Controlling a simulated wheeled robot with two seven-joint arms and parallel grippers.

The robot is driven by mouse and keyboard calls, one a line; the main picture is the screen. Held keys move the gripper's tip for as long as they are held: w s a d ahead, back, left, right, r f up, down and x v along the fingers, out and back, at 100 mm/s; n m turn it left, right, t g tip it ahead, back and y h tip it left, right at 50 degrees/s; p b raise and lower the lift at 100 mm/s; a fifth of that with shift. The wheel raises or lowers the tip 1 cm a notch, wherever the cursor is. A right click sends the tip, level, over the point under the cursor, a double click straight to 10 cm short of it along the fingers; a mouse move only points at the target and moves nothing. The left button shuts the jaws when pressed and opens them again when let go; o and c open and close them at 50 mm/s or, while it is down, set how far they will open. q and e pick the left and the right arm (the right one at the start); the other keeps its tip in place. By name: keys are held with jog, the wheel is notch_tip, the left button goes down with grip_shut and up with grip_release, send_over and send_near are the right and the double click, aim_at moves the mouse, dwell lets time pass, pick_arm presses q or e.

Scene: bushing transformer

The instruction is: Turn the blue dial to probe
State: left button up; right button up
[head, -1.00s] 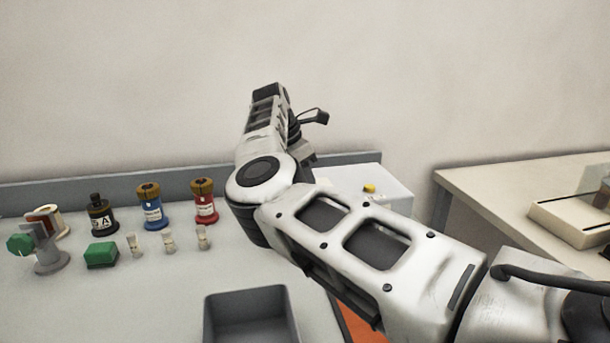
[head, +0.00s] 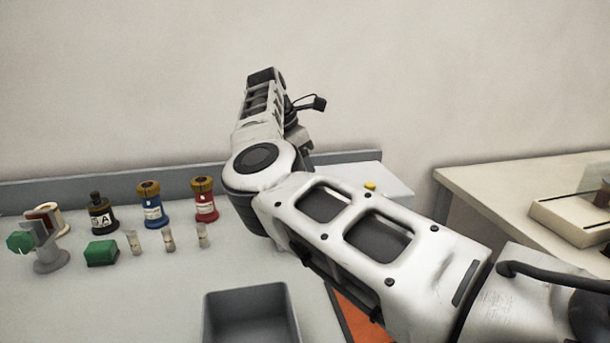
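I see no blue dial in the head view. My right arm (head: 375,235) crosses the middle of the picture and bends upward, and it hides part of the bench. The fingers of my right gripper do not show. A white box (head: 395,190) with a yellow button (head: 370,186) stands behind the arm, and most of its front is covered. A green dial (head: 19,243) on a grey stand (head: 50,260) is at the far left. My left gripper is not in view.
Black (head: 101,218), blue (head: 152,212) and red (head: 204,207) bushings stand along the back of the bench. In front are a green block (head: 101,253) and small clear vials (head: 168,239). A grey bin (head: 212,320) is at the front. A second table (head: 500,180) is at right.

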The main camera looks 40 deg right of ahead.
pick_arm(q)
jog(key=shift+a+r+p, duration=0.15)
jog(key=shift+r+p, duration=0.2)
jog(key=shift+p, duration=0.4)
pick_arm(e)
jog(key=v, duration=1.3)
jog(key=shift+r, duration=0.25)
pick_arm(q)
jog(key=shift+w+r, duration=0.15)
pick_arm(e)
jog(key=shift+a, duration=0.1)
